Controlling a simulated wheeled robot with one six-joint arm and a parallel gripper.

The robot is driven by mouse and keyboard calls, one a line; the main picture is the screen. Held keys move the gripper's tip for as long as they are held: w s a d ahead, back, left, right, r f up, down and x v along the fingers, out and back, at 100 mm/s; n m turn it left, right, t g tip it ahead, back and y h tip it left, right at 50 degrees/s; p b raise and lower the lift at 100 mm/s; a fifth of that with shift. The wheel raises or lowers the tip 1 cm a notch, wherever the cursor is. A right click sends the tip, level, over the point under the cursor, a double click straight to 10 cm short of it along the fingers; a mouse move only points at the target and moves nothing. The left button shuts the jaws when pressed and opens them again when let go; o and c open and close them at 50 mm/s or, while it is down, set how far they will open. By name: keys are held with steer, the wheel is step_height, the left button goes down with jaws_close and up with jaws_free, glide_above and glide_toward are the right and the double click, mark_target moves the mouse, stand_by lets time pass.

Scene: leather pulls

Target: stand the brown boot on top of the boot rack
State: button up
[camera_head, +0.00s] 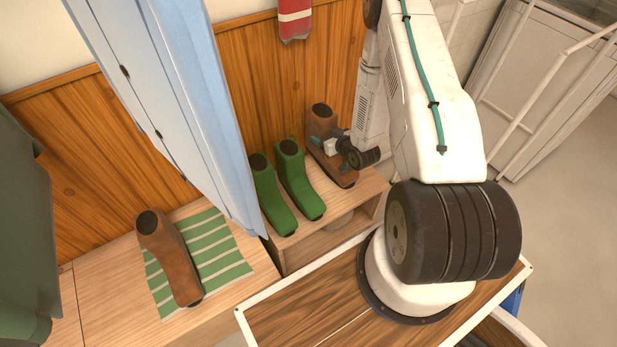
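One brown boot (172,262) stands upright on a green-and-white striped mat (228,262) at the left. A second brown boot (323,122) stands at the right end of the wooden boot rack (372,190), beside a pair of green boots; it looks upright, its sole seemingly on the rack top. My gripper (321,143) is at the shaft of this second boot, partly covering it. Its fingers are small in the picture and overlap the boot, so I cannot tell whether they grip it or are apart from it.
Two green boots (270,195) stand on the rack's left part. A light blue hanging garment (175,90) drops between mat and rack. A dark green garment (20,220) hangs far left; a red one (294,18) hangs above.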

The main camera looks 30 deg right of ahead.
steer(key=shift+w+d+f, duration=0.15)
steer(key=shift+w+f, duration=0.1)
steer(key=f, duration=0.4)
steer(key=shift+d, duration=0.2)
steer(key=shift+w+a+f, duration=0.1)
steer(key=shift+a+f, duration=0.05)
steer(key=shift+f, duration=2.55)
steer(key=o, duration=1.9)
steer(key=shift+f, duration=0.15)
steer(key=shift+o, duration=0.2)
